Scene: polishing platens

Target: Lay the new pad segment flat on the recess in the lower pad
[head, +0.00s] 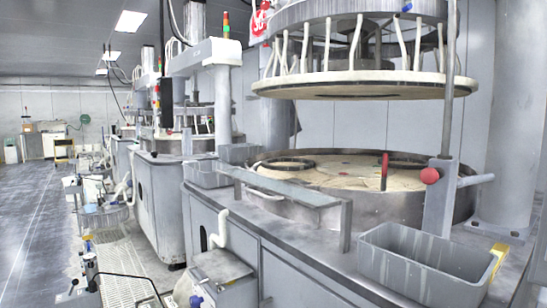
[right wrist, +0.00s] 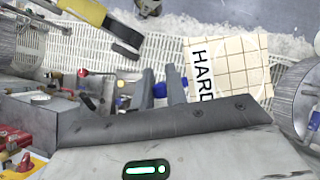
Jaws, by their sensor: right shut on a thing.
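The lower pad (head: 330,178) is a round cream surface on the platen of the nearest machine, at the right of the head view. I cannot clearly make out its recess. The new pad segment (right wrist: 230,60) is a cream sheet with a dark grid and the letters HARD, seen in the right wrist view. Its lower part is hidden behind my gripper's body. Neither gripper shows in the head view.
The upper platen (head: 365,84) hangs above the lower pad with a gap. A dark ring (head: 286,163) and a red upright piece (head: 384,171) are on the pad. A grey bin (head: 425,262) and a raised grey bar (head: 280,186) stand in front. White floor grating (right wrist: 70,45) lies below.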

